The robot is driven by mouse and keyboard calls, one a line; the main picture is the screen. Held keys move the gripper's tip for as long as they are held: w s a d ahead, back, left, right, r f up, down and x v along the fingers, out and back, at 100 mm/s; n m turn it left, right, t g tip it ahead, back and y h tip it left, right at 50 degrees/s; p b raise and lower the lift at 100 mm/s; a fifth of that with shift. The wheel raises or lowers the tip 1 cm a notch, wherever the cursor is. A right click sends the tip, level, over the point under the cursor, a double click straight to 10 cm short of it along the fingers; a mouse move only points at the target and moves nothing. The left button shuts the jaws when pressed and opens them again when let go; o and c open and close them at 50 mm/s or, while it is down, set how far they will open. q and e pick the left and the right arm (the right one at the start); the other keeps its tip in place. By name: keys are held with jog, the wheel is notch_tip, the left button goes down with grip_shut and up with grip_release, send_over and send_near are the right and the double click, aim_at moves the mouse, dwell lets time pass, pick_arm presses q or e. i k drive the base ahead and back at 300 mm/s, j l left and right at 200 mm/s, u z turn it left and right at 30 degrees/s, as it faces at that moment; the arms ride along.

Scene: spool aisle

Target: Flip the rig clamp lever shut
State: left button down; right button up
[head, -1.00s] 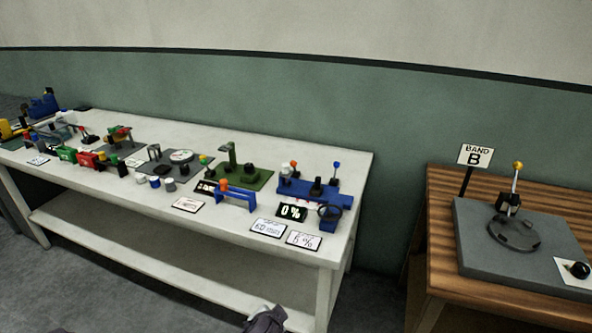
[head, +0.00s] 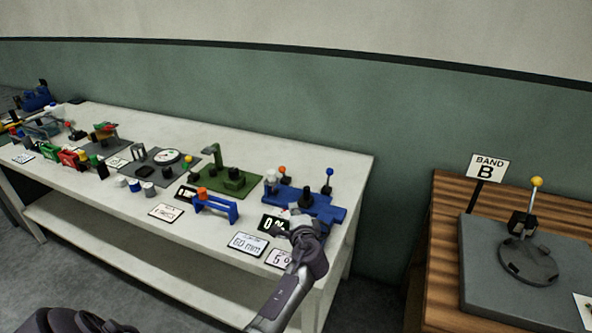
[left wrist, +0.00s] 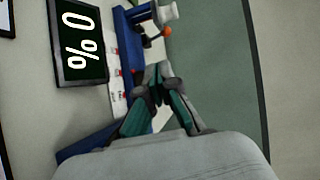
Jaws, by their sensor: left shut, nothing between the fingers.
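The blue rig (head: 334,213) stands at the right end of the white table. It carries a lever with an orange knob (head: 283,170), a white knob (head: 271,178) beside it, and an upright lever with a blue ball (head: 330,172). I cannot tell which is the clamp lever. My left gripper (head: 299,222) is shut and empty at the rig's front, by the "0 %" display (head: 268,222). My right gripper is out of view.
Labels (head: 247,244) lie along the front edge. A blue bracket (head: 216,206) and a green fixture (head: 228,180) stand left of the rig. A gap separates the white table from the wooden table (head: 448,240), which holds a grey plate and yellow-ball lever (head: 536,183).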

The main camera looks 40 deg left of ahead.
aim_at(282, 169)
jog(key=i+j, duration=0.15)
jog(key=j, duration=0.2)
jog(key=i+j, duration=0.2)
jog(key=j, duration=0.2)
jog(key=i+j, duration=0.15)
jog(key=j, duration=0.2)
